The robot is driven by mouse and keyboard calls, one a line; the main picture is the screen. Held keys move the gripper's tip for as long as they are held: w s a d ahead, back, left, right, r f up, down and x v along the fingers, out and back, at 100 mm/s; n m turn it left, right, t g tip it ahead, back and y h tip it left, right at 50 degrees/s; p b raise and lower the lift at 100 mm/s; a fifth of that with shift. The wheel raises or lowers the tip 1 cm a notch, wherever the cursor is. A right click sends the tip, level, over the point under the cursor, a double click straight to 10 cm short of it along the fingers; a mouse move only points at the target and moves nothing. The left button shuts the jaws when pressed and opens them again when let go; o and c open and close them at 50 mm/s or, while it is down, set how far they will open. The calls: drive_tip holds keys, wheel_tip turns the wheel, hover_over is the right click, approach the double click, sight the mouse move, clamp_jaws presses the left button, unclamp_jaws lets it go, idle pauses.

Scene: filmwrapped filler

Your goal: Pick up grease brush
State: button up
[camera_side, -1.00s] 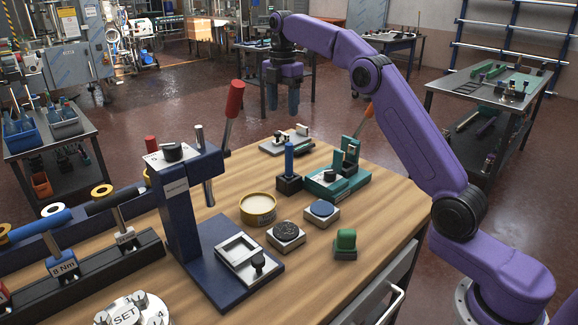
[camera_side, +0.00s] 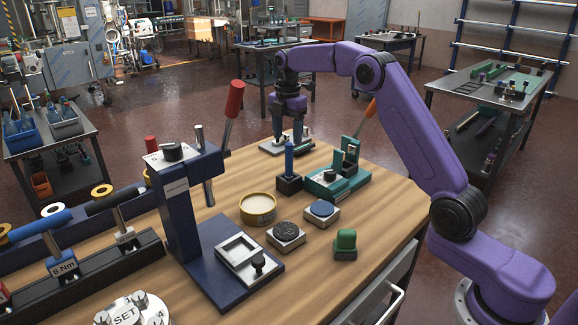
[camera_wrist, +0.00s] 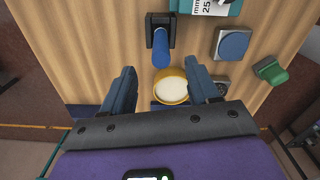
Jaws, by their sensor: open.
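What I take to be the grease brush (camera_side: 289,158) has an upright blue handle in a small black holder on the wooden bench. Its lower end is hidden in the holder. In the wrist view the brush (camera_wrist: 161,47) shows ahead of the space between my fingers.
A yellow tin (camera_side: 258,209) with pale contents stands in front of the brush. A teal fixture (camera_side: 338,184) with an orange-handled lever is close to its right. A grey fixture (camera_side: 277,148) lies behind. A dark blue press (camera_side: 180,210) stands at left.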

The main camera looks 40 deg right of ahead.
sight(289, 157)
drive_tip(key=shift+d+f, duration=0.2)
drive_tip(key=shift+f, duration=4.05)
clamp_jaws()
